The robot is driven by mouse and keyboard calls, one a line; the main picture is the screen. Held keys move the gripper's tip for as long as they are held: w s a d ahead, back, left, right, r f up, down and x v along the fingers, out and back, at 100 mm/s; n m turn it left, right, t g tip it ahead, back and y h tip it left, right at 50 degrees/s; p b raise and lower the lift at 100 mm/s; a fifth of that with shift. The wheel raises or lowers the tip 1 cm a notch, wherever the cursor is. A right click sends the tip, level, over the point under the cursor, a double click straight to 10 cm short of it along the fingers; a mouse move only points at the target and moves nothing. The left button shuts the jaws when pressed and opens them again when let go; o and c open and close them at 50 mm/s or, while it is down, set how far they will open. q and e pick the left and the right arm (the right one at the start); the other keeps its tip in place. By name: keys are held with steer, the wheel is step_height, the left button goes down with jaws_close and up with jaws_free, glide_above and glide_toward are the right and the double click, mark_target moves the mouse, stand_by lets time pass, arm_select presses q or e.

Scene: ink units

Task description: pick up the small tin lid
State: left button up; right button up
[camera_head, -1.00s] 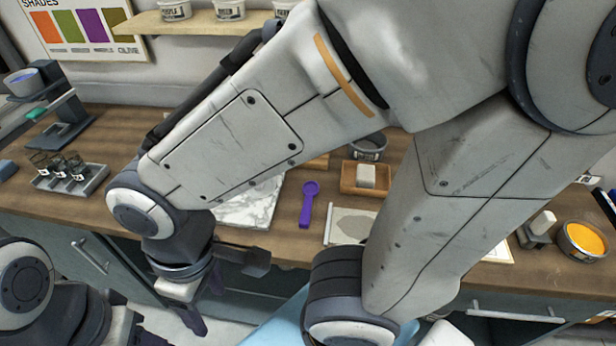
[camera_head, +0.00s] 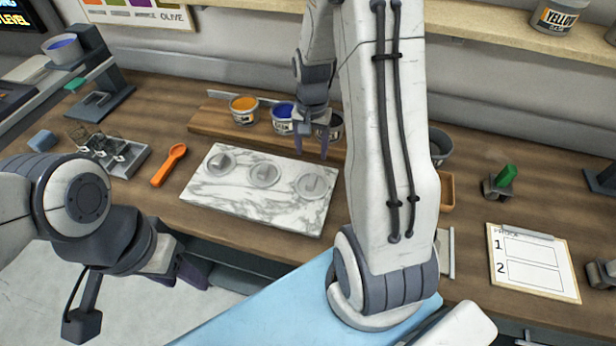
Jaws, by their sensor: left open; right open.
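Three round grey lids lie on the white marble slab (camera_head: 255,207): a left lid (camera_head: 221,164), a middle lid (camera_head: 264,174) and a right lid (camera_head: 312,184). Each has a small raised tab. Their sizes look close, so I cannot tell surely which is the small one. My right gripper (camera_head: 311,150) is open and empty, pointing down near the slab's back edge, behind the right and middle lids and apart from them. My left gripper (camera_head: 195,272) is open and empty, low in front of the counter, left of the slab.
Behind the slab, a wooden board holds an orange tin (camera_head: 244,105), a blue tin (camera_head: 283,118) and a dark tin (camera_head: 333,124) close to my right gripper. An orange scoop (camera_head: 169,165) lies left of the slab. A grey rack (camera_head: 128,160) stands farther left.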

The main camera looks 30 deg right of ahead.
mark_target(313, 177)
step_height(313, 177, down, 3)
steer(key=shift+f, duration=0.1)
steer(key=f+p, duration=0.1)
steer(key=f, duration=0.1)
steer(key=s+f+p, duration=0.1)
steer(key=f, duration=0.1)
steer(key=shift+s+a+f, duration=0.2)
steer(key=shift+f, duration=0.5)
steer(key=shift+c, duration=0.3)
jaws_close()
